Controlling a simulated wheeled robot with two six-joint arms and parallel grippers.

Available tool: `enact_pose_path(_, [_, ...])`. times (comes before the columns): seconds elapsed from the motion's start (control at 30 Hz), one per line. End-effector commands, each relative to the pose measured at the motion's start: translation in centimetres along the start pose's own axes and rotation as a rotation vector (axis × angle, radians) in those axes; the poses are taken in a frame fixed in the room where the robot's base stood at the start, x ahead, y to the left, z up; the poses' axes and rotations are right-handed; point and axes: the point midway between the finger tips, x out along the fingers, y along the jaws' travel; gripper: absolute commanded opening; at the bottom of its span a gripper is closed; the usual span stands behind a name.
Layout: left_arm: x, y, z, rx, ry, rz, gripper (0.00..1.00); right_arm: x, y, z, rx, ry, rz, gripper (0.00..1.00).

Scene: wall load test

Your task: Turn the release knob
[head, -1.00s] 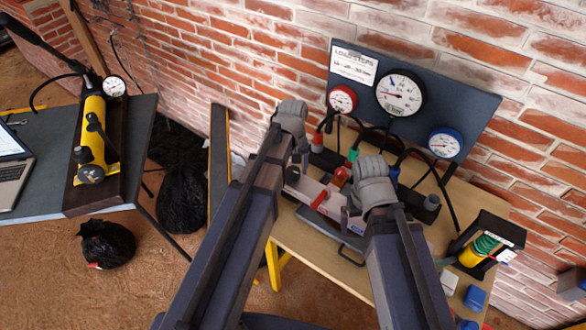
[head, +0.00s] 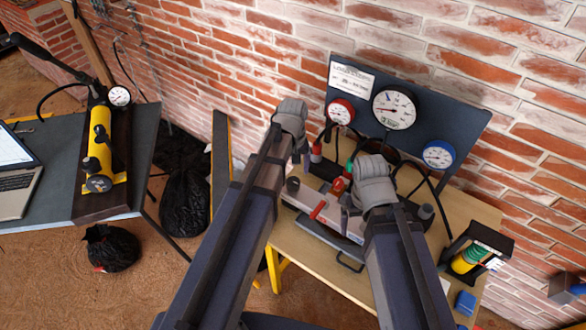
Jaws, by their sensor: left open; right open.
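On the wooden bench (head: 315,258) stands a pale block unit (head: 325,222) with red levers (head: 319,210) and dark round knobs (head: 293,185). A yellow hand pump (head: 99,135) on the left table also has a dark knob (head: 91,164). I cannot tell which knob is the release knob. My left gripper (head: 301,153) is open above the back left of the block unit. My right gripper (head: 350,213) is open over its right part, and its fingers are partly hidden by its own wrist. Neither gripper visibly holds anything.
A dark panel with a red gauge (head: 341,112), a white gauge (head: 394,108) and a blue gauge (head: 439,154) stands behind the bench, with black hoses below. A black case (head: 490,240) sits right. Black bags (head: 110,247) lie on the floor. A brick wall closes the back.

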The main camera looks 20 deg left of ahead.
Motion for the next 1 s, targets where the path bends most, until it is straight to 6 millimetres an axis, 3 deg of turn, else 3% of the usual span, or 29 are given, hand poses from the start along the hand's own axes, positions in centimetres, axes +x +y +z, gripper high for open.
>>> enact_pose_path(0.03, [-1.4, 0.0, 0.0, 0.000, 0.000, 0.000, 0.86, -1.4, 0.1, 0.1, 0.000, 0.000, 0.000, 1.00])
enact_pose_path(0.1, [-2.0, 0.0, 0.0, 0.000, 0.000, 0.000, 0.86, -2.0, 0.2, 0.1, 0.000, 0.000, 0.000, 1.00])
enact_pose_path(0.27, [-2.5, 0.0, 0.0, 0.000, 0.000, 0.000, 0.86, -2.5, 0.2, 0.1, 0.000, 0.000, 0.000, 1.00])
enact_pose_path(0.73, [-2.0, 0.0, 0.0, 0.000, 0.000, 0.000, 0.86, -2.0, 0.2, 0.1, 0.000, 0.000, 0.000, 1.00])
enact_pose_path(1.0, [0.1, 0.0, 0.0, 0.000, 0.000, 0.000, 0.86, 0.1, 0.0, 0.0, 0.000, 0.000, 0.000, 1.00])
